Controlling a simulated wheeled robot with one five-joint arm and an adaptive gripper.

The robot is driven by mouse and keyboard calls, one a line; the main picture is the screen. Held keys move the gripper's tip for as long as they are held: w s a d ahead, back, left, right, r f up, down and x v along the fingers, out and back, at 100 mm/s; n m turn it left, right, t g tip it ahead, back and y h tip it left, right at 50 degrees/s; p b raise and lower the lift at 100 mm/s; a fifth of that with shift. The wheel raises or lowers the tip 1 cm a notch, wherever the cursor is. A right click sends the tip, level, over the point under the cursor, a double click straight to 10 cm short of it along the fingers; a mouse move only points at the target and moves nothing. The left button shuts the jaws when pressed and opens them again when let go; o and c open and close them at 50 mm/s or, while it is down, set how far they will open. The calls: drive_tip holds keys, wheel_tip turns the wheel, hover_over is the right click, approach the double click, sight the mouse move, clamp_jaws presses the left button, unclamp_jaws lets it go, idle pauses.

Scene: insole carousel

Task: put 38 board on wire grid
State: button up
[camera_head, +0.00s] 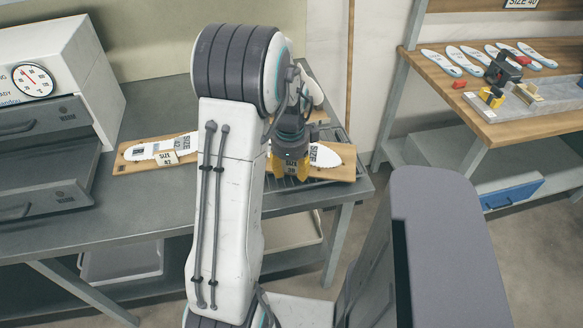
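A wooden board with white insoles (338,174) lies at the right end of the grey workbench, partly behind my gripper; its small tag seems to read size 38. The dark wire grid (345,142) shows behind and below this board, and the board appears to lie over it. Whether it rests flat on the grid is hard to see. My gripper (290,172), with yellow fingers, points down at the left part of this board, with the tag between or just behind the fingers. My arm hides the board's left end, and finger contact is unclear.
A second board tagged size 42 (124,167) lies left of my arm on the workbench (60,237). More white insoles (314,92) show behind my gripper. A white dial cabinet (75,45) stands left. A wooden-topped table (540,125) with insoles stands right.

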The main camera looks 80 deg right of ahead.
drive_tip(key=shift+r, duration=0.1)
wheel_tip(320, 180, up, 12)
drive_tip(key=a+b, duration=0.1)
drive_tip(key=b, duration=0.1)
idle(0.6)
drive_tip(key=w+a+r+n+t, duration=0.1)
drive_tip(key=w+a+n, duration=0.65)
drive_tip(key=w, duration=0.25)
drive_tip(key=w+a+r+n, duration=0.1)
drive_tip(key=w+a+n, duration=0.65)
drive_tip(key=w, duration=0.35)
drive_tip(key=a+f+n+t, duration=0.1)
drive_tip(key=a+n, duration=0.9)
drive_tip(key=a, duration=0.2)
drive_tip(key=a+f+n+t+y, duration=0.1)
drive_tip(key=a+f+n, duration=0.1)
drive_tip(key=a+n, duration=0.9)
drive_tip(key=shift+a+f, duration=0.25)
drive_tip(key=shift+a, duration=0.2)
